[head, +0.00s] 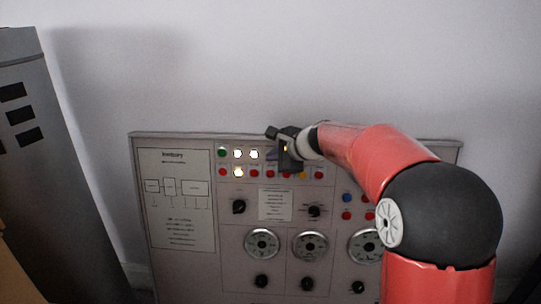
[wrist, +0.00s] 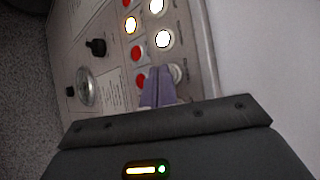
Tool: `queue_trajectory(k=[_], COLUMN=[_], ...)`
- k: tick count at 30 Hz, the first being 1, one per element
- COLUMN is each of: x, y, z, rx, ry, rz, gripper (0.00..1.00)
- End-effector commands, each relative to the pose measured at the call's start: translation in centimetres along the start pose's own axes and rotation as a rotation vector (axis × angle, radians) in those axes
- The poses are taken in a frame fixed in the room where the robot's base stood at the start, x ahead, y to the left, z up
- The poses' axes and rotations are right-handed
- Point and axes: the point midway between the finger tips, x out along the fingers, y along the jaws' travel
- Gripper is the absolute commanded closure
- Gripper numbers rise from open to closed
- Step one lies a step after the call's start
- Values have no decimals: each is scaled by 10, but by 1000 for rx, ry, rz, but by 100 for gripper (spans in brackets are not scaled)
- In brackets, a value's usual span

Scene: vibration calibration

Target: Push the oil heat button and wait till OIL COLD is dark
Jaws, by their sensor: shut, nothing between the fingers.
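The control panel (head: 180,245) stands upright against the wall, with rows of small lamps and buttons along its top. Labels are too small to read, so I cannot tell which is OIL COLD or oil heat. My gripper (head: 271,154) is shut and empty at the top rows. Its purple fingers (wrist: 158,88) partly cover an unlit pale round button or lamp (wrist: 176,72); contact is unclear.
Red buttons (wrist: 135,53) sit close beside the fingers. Black knobs (head: 239,206) and round gauges (head: 262,243) lie lower on the panel. My arm hides its right part. A grey cabinet (head: 65,150) stands at left; bare wall is above.

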Motion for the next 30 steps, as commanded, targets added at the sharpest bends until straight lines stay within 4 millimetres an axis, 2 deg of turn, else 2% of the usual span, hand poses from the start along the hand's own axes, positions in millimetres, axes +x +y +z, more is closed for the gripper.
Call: queue_trajectory(k=[17,30], x=[2,-9], y=[-1,7], z=[-2,6], rx=[0,-1], ry=[1,1], rz=[0,-1], gripper=[100,100])
